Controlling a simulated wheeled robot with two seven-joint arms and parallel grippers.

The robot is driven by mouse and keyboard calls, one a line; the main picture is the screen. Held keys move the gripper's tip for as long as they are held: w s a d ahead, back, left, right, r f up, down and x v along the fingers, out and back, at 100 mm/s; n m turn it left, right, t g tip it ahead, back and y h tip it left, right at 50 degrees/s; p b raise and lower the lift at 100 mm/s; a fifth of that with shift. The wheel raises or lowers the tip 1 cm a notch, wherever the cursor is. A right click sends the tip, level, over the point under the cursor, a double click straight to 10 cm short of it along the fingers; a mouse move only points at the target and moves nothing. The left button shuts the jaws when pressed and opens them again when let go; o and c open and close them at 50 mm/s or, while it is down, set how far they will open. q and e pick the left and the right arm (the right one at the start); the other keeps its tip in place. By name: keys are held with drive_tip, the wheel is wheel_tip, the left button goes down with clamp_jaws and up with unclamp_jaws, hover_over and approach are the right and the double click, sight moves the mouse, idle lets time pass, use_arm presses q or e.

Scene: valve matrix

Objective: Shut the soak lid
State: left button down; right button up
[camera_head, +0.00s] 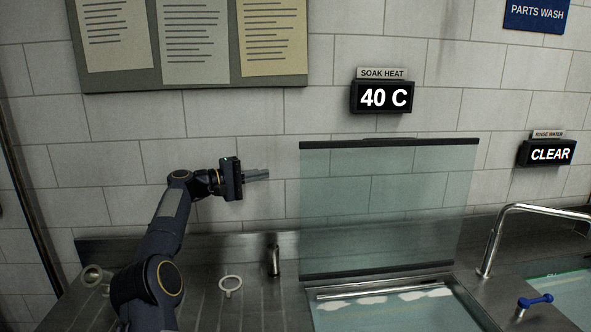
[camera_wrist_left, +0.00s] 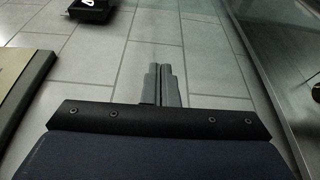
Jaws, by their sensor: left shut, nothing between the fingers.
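The soak lid (camera_head: 385,205) is a clear, greenish glass panel with dark top and bottom rails. It stands upright, open, at the back of the soak basin (camera_head: 395,310), which holds liquid with pale foam. My left gripper (camera_head: 262,174) is shut and empty. It is raised in front of the wall, left of the lid's upper part and apart from it in the picture. In the left wrist view the shut fingers (camera_wrist_left: 165,85) point toward the tiled wall, and the glass lid (camera_wrist_left: 285,60) shows along the right side. My right gripper is not in view.
A curved steel faucet (camera_head: 497,235) and a blue-handled valve (camera_head: 535,301) stand right of the soak basin. A pale ring (camera_head: 230,283) and a small metal post (camera_head: 274,260) are on the steel counter at left. A "40 C" display (camera_head: 382,97) hangs above the lid.

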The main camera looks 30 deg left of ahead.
use_arm(q)
drive_tip(key=p+x, duration=0.6)
drive_tip(key=x, duration=0.4)
drive_tip(key=shift+s+d+r+b, duration=0.1)
drive_tip(key=shift+s+d+b, duration=0.45)
drive_tip(key=shift+s+b, duration=0.35)
drive_tip(key=shift+s+d+b, duration=0.5)
drive_tip(key=shift+s+b, duration=0.3)
drive_tip(key=shift+b, duration=0.05)
